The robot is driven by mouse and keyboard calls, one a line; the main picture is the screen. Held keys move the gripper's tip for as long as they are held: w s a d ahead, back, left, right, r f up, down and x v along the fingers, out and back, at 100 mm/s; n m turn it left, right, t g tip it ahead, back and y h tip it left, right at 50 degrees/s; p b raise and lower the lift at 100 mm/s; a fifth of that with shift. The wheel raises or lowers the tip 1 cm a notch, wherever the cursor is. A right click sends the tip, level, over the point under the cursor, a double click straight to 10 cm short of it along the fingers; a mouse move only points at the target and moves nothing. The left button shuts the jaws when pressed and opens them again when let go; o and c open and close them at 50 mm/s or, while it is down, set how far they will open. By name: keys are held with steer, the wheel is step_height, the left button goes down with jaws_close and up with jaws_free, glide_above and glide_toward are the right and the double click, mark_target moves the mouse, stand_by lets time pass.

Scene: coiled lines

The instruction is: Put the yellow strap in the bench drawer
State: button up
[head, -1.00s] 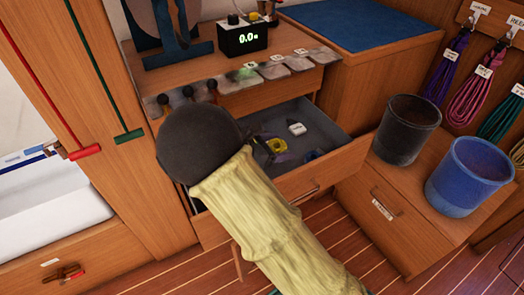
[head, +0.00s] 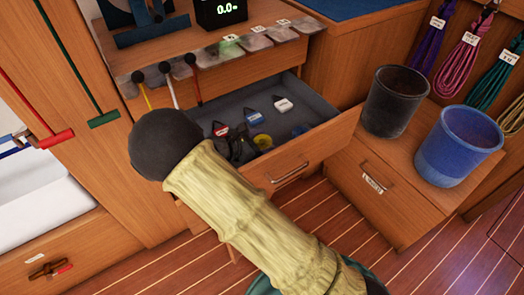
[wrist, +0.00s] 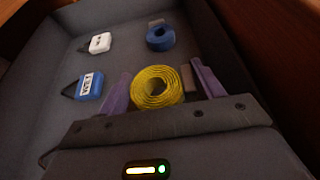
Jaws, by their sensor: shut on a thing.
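The yellow strap (wrist: 156,88) is a rolled coil between the two purple fingers of my gripper (wrist: 160,88) in the wrist view. My gripper is shut on it. In the head view the strap (head: 262,141) shows as a small yellow patch beside my dark gripper (head: 243,146), inside the outline of the open bench drawer (head: 290,166). The drawer is pulled out and has a grey lining. I cannot tell whether the strap touches the drawer floor. My forearm hides the drawer's near left part.
In the drawer lie a white tagged item (wrist: 100,43), a blue tagged item (wrist: 88,86), a blue coil (wrist: 160,38) and a red tagged item (head: 220,129). A black bucket (head: 396,100) and a blue bucket (head: 457,146) stand to the right.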

steer(key=shift+f, duration=0.2)
steer(key=shift+f+b, duration=0.55)
steer(key=shift+f, duration=1.25)
steer(key=shift+f, duration=0.15)
steer(key=o, duration=1)
steer(key=shift+r, duration=0.2)
steer(key=shift+a+r, duration=0.15)
steer(key=shift+a, duration=0.05)
steer(key=p+v, duration=0.2)
steer(key=v, duration=0.9)
steer(key=shift+s+a+p, duration=0.1)
steer(key=shift+s+p, duration=0.2)
steer(key=shift+s, duration=0.05)
